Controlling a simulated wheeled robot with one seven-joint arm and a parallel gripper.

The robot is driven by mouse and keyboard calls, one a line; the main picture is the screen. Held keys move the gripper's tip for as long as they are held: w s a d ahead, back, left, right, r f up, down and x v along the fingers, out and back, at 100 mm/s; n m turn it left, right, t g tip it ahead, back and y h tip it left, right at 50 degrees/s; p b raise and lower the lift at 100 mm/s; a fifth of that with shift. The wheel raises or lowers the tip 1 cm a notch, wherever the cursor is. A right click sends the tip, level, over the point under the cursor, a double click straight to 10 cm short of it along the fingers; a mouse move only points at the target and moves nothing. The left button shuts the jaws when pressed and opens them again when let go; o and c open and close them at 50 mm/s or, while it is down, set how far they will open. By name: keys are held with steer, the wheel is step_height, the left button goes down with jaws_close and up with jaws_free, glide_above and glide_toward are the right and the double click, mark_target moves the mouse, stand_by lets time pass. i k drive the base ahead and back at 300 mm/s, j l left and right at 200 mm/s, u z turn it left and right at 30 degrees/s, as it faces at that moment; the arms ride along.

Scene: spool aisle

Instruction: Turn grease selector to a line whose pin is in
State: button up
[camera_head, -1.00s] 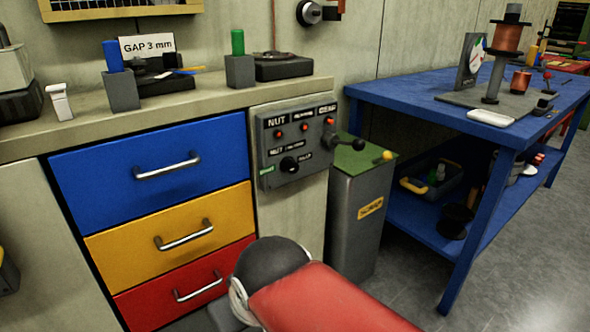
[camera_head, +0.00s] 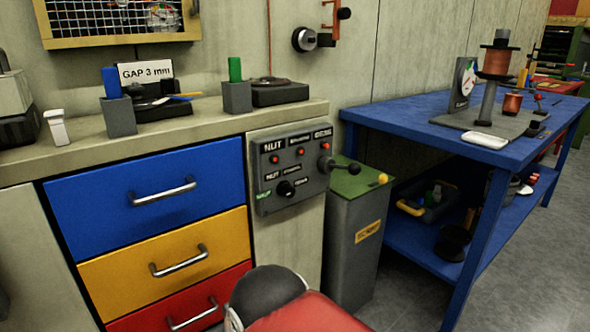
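A grey control panel (camera_head: 291,190) is fixed to the cabinet front, right of the drawers. A row of labels runs along its top; the left one reads NUT, the others are blurred. Under them sit three small red knobs or pins (camera_head: 300,152); I cannot tell which are in. A lever with a black ball end (camera_head: 353,168) sticks out at the panel's right. My gripper is out of view; only red and black parts of my arm show at the bottom.
Blue (camera_head: 100,200), yellow (camera_head: 120,268) and red drawers are shut, with protruding handles. A grey bin with a green top (camera_head: 352,240) stands close right of the panel. A blue workbench (camera_head: 400,110) is further right. Grey floor is clear at lower right.

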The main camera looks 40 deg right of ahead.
mark_target(284, 189)
steer(key=i+l+z, duration=0.5)
steer(key=i+l, duration=0.25)
steer(key=l, duration=0.3)
steer(key=z, duration=0.4)
steer(key=k+l+z, duration=0.1)
steer(key=k+z, duration=0.15)
steer(key=k, duration=0.8)
